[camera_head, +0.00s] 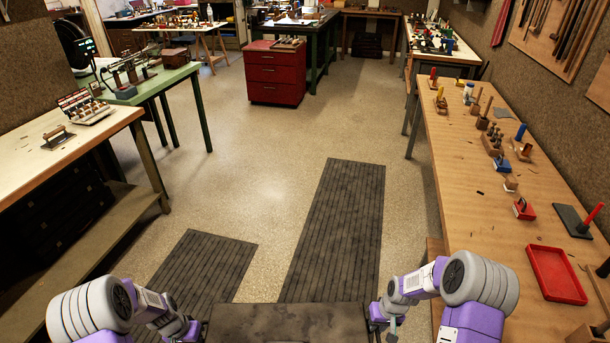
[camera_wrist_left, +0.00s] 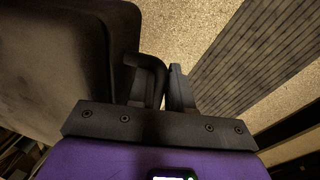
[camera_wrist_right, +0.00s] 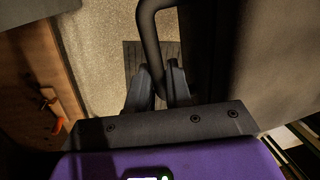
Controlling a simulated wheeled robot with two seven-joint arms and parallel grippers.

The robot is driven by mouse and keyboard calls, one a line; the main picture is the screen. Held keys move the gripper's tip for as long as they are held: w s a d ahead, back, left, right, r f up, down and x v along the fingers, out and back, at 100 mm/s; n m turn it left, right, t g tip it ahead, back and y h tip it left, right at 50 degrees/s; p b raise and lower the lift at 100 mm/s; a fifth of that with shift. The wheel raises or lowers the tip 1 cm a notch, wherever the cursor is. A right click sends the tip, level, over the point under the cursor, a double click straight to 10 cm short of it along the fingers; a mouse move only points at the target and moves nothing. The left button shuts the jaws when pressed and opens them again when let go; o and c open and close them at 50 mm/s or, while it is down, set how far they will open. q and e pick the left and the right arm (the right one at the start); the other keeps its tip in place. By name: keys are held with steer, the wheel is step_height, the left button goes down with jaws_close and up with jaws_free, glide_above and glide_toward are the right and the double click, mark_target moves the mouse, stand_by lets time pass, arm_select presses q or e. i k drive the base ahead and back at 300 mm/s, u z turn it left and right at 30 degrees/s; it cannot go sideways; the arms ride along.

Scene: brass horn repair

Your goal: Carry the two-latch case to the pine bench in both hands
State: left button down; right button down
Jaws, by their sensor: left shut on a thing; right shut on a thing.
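The dark case (camera_head: 287,325) is at the bottom middle of the head view, between my two arms, its near part cut off by the frame edge. It fills the left of the left wrist view (camera_wrist_left: 60,60) and the right of the right wrist view (camera_wrist_right: 275,50). My left gripper (camera_wrist_left: 160,92) is shut on a dark handle at one side of the case. My right gripper (camera_wrist_right: 158,85) is shut on a bent handle (camera_wrist_right: 150,35) at the other side. The latches cannot be made out. A long wood-topped bench (camera_head: 455,150) runs along the right; whether it is the pine one is unclear.
A pale-topped bench (camera_head: 25,165) with a lower shelf stands at left, a green table (camera_head: 165,78) beyond it. A red drawer cabinet (camera_head: 275,75) stands far ahead. Dark floor mats (camera_head: 340,220) lie ahead on open floor. The right bench holds a red tray (camera_head: 555,274) and several tools.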

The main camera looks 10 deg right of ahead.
mark_target(482, 234)
steer(key=i, duration=2.75)
steer(key=z, duration=3.5)
